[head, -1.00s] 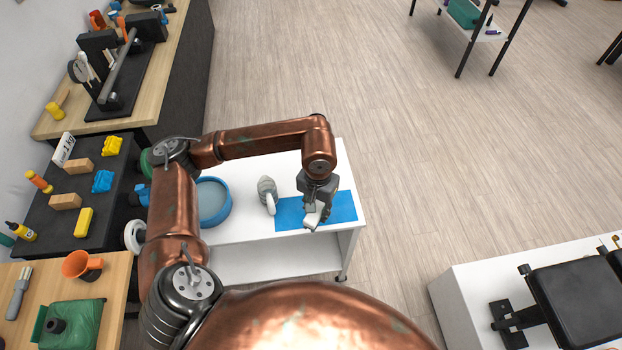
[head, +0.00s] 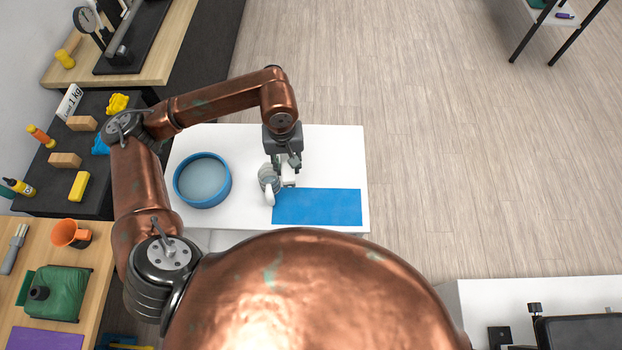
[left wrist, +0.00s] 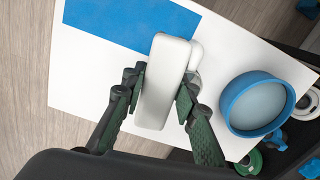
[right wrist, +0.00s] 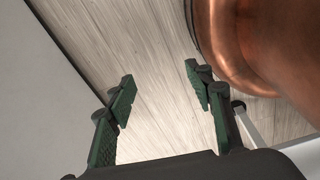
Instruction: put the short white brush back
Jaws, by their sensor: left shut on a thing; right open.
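My left gripper (head: 283,165) is shut on the short white brush (left wrist: 165,85), a plain white rounded bar in the left wrist view. In the head view the brush (head: 289,172) is mostly hidden by the fingers. It is over the white table at the blue mat's far left corner. I cannot tell whether it touches the table. A second pale item, grey and white (head: 268,181), stands close beside it at the mat's left edge; it partly shows behind the brush in the left wrist view (left wrist: 196,54). My right gripper (right wrist: 158,82) is open and empty above the floor.
The blue mat (head: 317,208) lies bare on the white table (head: 335,155). A round blue tub (head: 203,180) stands at the table's left. A dark bench (head: 45,182) with wooden blocks and yellow items is further left. The table's far right part is clear.

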